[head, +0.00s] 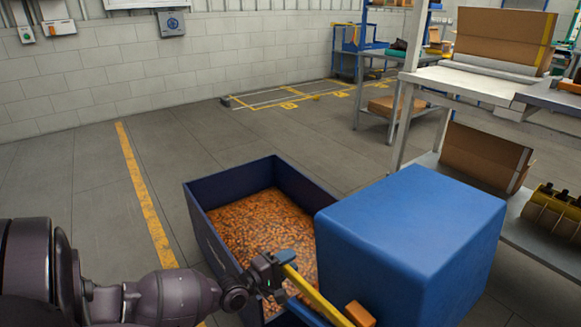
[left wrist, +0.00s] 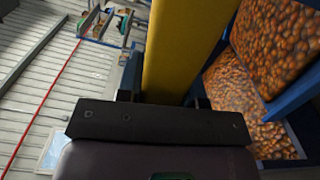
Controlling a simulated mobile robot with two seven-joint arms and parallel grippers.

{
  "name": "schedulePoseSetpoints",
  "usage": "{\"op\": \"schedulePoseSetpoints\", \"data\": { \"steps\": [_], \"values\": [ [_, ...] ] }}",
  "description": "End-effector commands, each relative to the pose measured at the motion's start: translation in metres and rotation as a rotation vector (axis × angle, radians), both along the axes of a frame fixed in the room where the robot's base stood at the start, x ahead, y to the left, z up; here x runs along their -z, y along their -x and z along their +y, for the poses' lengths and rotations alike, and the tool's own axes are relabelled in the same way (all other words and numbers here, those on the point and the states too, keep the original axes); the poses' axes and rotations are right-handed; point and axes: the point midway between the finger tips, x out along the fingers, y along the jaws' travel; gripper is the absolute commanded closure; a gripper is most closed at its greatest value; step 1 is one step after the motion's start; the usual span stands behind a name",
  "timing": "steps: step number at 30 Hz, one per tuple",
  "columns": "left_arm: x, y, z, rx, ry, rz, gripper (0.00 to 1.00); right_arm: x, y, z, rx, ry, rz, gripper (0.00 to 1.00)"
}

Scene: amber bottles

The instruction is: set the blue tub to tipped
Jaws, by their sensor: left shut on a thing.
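The blue tub (head: 410,230) is the large bright blue box shape at the right in the head view. Smooth closed faces show there; its opening is hidden. A yellow bar (head: 318,295) with an orange end block (head: 360,314) runs along its near left side. My left gripper (head: 279,272) is shut on this bar, near its upper left end. The yellow bar (left wrist: 183,50) fills the middle of the left wrist view, between the fingers. My right gripper is not in view.
A dark blue open bin (head: 228,178) full of small amber bottles (head: 262,230) stands left of the tub. Amber bottles (left wrist: 270,50) also show in the left wrist view. A metal shelf table (head: 462,84) with cardboard boxes stands at the right. Grey floor (head: 90,185) is clear at left.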

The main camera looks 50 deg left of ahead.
Motion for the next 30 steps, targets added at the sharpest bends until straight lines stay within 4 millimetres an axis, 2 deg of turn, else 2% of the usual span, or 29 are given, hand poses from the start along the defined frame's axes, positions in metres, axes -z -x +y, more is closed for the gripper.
{"op": "schedulePoseSetpoints", "data": {
  "steps": [9, 10, 15, 24, 30],
  "values": [
    [0.002, 0.001, -0.001, 0.002, 0.004, 0.004, 1.0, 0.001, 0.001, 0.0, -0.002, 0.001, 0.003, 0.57],
    [0.002, 0.001, -0.001, 0.003, 0.004, 0.004, 0.65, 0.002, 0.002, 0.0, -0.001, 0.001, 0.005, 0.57],
    [0.001, 0.001, -0.001, 0.002, 0.002, 0.003, 0.4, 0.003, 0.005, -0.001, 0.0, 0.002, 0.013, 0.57],
    [0.0, 0.002, -0.001, 0.001, 0.0, 0.001, 0.4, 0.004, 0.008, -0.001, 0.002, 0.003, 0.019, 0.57],
    [-0.001, 0.023, 0.001, 0.001, -0.001, 0.002, 0.4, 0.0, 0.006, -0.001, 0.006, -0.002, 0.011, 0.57]
  ]
}}
